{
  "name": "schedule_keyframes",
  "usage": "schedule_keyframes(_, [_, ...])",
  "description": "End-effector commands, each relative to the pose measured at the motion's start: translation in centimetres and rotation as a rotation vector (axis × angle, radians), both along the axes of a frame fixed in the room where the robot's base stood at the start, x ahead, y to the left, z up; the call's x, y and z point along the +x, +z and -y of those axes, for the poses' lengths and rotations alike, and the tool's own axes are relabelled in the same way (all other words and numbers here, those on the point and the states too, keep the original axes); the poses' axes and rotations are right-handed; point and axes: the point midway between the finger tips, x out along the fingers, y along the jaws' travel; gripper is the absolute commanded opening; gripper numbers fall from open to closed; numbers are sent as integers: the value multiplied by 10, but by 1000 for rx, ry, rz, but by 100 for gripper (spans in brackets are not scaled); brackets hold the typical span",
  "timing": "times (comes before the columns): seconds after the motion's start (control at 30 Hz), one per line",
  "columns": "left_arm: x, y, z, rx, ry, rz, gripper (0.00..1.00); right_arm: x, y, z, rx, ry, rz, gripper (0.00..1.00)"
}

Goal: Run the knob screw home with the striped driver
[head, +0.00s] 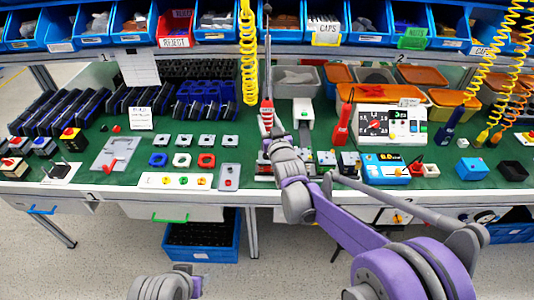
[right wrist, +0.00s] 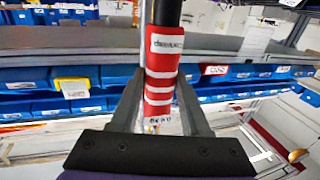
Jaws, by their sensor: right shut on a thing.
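The striped driver (head: 267,112) has a red and white banded handle and hangs upright from above, over the middle of the bench. In the right wrist view its red handle (right wrist: 160,78) with white bands stands between the two grey fingers. My right gripper (head: 274,136) is shut on that handle. The driver's tip and whatever lies under it are hidden by my gripper and arm. I cannot make out the knob screw. Only a grey and purple part of my left arm shows at the bottom edge; its gripper is out of view.
A yellow coiled hose (head: 249,55) hangs left of the driver. A red-handled tool (head: 343,122) stands to its right, near a white meter box (head: 391,124) and a blue instrument (head: 386,170). Knob parts (head: 183,160) lie in rows to the left. Blue bins line the back.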

Motion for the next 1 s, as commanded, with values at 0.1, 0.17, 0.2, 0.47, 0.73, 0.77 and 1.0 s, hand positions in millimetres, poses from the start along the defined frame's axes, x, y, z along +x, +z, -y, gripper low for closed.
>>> schedule_keyframes(0.1, [0, -2, 0, 0, 0, -1, 50, 0, -3, 0, 1, 0, -1, 0])
schedule_keyframes(0.17, [0, -2, 0, 0, 0, -1, 50, 0, -3, 0, 1, 0, -1, 0])
schedule_keyframes(0.2, [0, -2, 0, 0, 0, -1, 50, 0, -3, 0, 1, 0, -1, 0])
schedule_keyframes(0.47, [0, -2, 0, 0, 0, -1, 50, 0, -3, 0, 0, 0, -1, 0])
schedule_keyframes(0.73, [-1, -5, 0, 0, 0, -2, 50, 0, -7, 0, 1, 0, -1, 0])
schedule_keyframes(0.77, [-1, -6, 0, 0, 0, -2, 50, 0, -8, 0, 1, 0, -1, 0])
schedule_keyframes(1.0, [-1, -6, 0, 0, 0, -2, 50, 0, -8, 0, 0, 0, -2, 0])
